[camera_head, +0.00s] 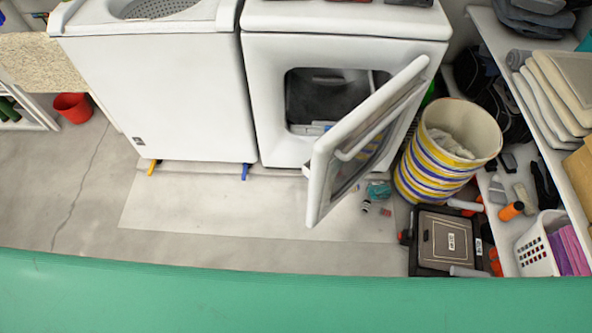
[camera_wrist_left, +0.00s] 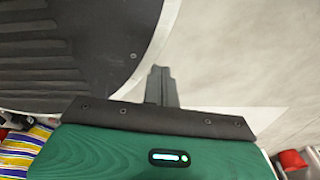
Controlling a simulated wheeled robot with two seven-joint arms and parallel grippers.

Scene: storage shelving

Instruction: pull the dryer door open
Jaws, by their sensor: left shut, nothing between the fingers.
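The white dryer (camera_head: 345,55) stands at the upper middle of the head view, to the right of a white washer. Its door (camera_head: 365,135) is swung well open, hinged on the right and angled out toward me. The dark drum opening (camera_head: 325,95) shows behind it. A handle bar runs along the door's visible face. My left gripper (camera_wrist_left: 160,72) shows only in the left wrist view, with its dark fingers together and empty, apart from any object, over the pale floor. My right gripper is in neither view.
A striped basket (camera_head: 432,170) stands just right of the door. A dark case (camera_head: 445,240) lies in front of it, and small items lie on the floor nearby. Shelves (camera_head: 515,90) line the right side. A red bucket (camera_head: 72,107) is at the left. The floor before the washer is clear.

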